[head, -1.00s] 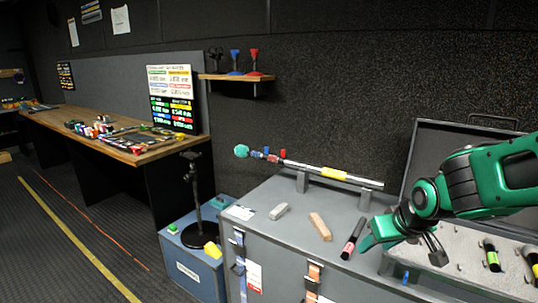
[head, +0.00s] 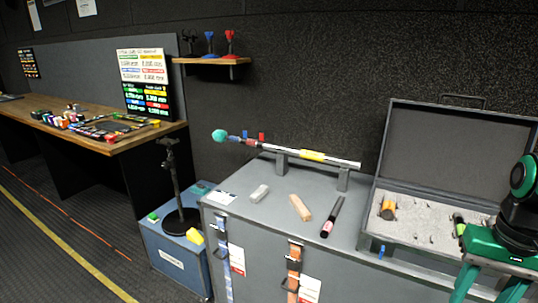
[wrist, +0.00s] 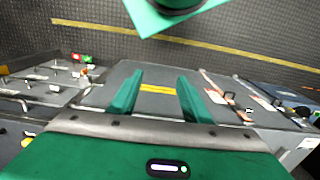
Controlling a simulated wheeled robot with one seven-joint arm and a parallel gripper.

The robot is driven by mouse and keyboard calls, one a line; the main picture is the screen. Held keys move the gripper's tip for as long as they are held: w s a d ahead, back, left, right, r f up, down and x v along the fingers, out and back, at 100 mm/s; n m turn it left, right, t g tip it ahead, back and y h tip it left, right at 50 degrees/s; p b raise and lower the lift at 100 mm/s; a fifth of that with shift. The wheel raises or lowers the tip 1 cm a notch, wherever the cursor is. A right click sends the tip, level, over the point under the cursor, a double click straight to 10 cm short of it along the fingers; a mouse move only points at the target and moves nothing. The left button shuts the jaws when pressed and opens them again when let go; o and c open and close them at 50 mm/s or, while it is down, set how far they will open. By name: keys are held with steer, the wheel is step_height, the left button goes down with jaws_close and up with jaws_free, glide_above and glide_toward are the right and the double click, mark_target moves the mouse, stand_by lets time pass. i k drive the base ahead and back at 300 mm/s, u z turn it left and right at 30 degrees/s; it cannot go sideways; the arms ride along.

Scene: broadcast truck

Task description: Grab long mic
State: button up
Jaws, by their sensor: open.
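The long mic (head: 313,156) is a silver pole with a teal ball head (head: 219,136), red and blue clips and a yellow band. My gripper (head: 490,292) is at the lower right of the head view, pointing down in front of the open foam-lined case, well right of the long mic. Its two green fingers are apart in the wrist view (wrist: 158,92), with nothing seen held. A yellow strip shows between them there; I cannot tell what it belongs to.
A grey block (head: 260,193), a tan block (head: 300,207) and a black stick with a pink band (head: 332,218) lie in front of the long mic. The open case (head: 440,150) stands right of it. A black stand (head: 176,190) is at left.

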mark_target(324, 233)
steer(key=u, duration=0.5)
steer(key=k, duration=1.35)
steer(key=z, duration=0.5)
steer(key=i, duration=1)
steer(key=u, duration=0.1)
